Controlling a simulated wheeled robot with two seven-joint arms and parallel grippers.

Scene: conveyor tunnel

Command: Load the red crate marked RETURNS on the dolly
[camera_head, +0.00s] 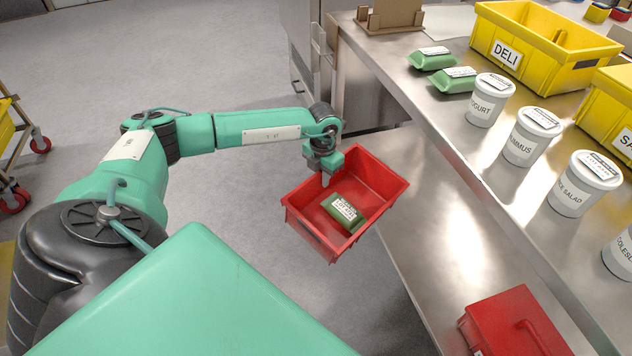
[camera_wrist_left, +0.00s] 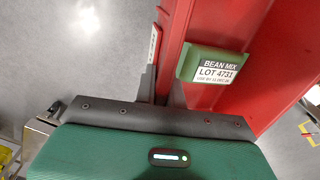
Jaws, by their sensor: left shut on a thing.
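A red crate (camera_head: 377,178) hangs in the air, tilted, over the floor beside the steel counter. A green packet (camera_head: 344,211) lies inside it; its label reads BEAN MIX, LOT 4731 in the left wrist view (camera_wrist_left: 215,68). My left gripper (camera_head: 325,178) is shut on the crate's left wall. In the left wrist view its fingers (camera_wrist_left: 162,90) straddle the red wall, where a white label (camera_wrist_left: 153,45) shows edge-on. I cannot read a RETURNS mark. A cart with red wheels (camera_head: 40,142) shows partly at the left edge; I cannot tell if it is the dolly. My right gripper is not in view.
The steel counter (camera_head: 440,115) holds white tubs (camera_head: 490,100), green packets (camera_head: 432,58) and yellow crates, one marked DELI (camera_head: 545,45). A red lidded box (camera_head: 515,325) sits at the lower right. Grey floor (camera_head: 220,75) is clear between the cart and the counter.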

